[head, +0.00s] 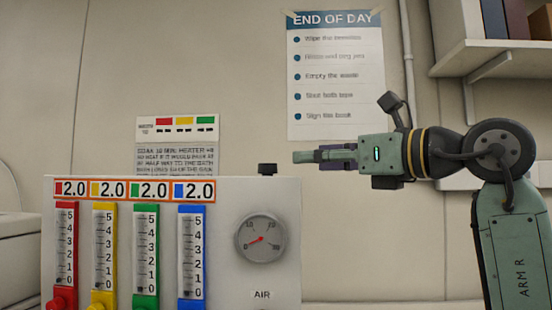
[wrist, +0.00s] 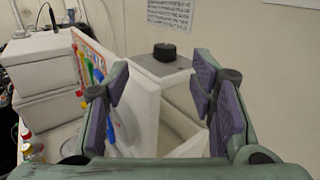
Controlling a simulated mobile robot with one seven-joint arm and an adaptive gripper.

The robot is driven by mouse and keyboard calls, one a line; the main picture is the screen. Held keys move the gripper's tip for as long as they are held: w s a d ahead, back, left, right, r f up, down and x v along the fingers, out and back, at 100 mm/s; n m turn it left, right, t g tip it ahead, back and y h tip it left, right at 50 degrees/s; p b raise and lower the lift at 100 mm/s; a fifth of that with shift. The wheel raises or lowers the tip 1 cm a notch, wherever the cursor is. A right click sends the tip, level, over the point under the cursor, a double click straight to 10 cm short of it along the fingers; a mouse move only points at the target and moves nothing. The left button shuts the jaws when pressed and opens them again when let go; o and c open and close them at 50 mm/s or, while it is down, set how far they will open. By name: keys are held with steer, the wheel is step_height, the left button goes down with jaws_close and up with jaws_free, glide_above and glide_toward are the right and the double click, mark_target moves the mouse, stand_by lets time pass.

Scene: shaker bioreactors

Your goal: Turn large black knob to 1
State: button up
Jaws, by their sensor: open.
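A black, short round knob (head: 267,169) sits on top of the white gas panel (head: 285,215), near its right end in the head view. The wrist view shows this knob (wrist: 164,52) on a grey top surface, beyond and between my fingers. No number or pointer on it is legible. My gripper (head: 302,157) is level in the head view, pointing left, to the right of the knob and slightly higher. Its purple-padded fingers (wrist: 160,78) are spread wide and empty in the wrist view, apart from the knob.
The panel carries red, yellow, green and blue flow meters (head: 191,250) labelled 2.0, and a round gauge (head: 259,239) above the word AIR. A shelf (head: 490,58) juts out at upper right. White boxes (wrist: 45,65) stand at left in the wrist view. Posters hang on the wall behind.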

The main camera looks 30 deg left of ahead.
mark_target(268, 169)
steer(key=p+x, duration=0.1)
steer(key=x, duration=0.2)
steer(key=p+x, duration=0.1)
steer(key=x, duration=0.2)
steer(key=p+x, duration=0.1)
steer(key=x, duration=0.2)
steer(key=shift+w+a+f, duration=0.2)
steer(key=shift+w+f, duration=0.1)
steer(key=shift+w, duration=0.15)
steer(key=shift+w+a+f+t+h+p, duration=0.1)
steer(key=shift+w+a+t+h+p, duration=0.1)
steer(key=shift+a+t+h+p, duration=0.3)
steer(key=shift+a, duration=0.1)
steer(key=shift+c, duration=0.3)
steer(key=shift+g+y, duration=0.3)
steer(key=shift+g, duration=0.1)
steer(key=c, duration=1.1)
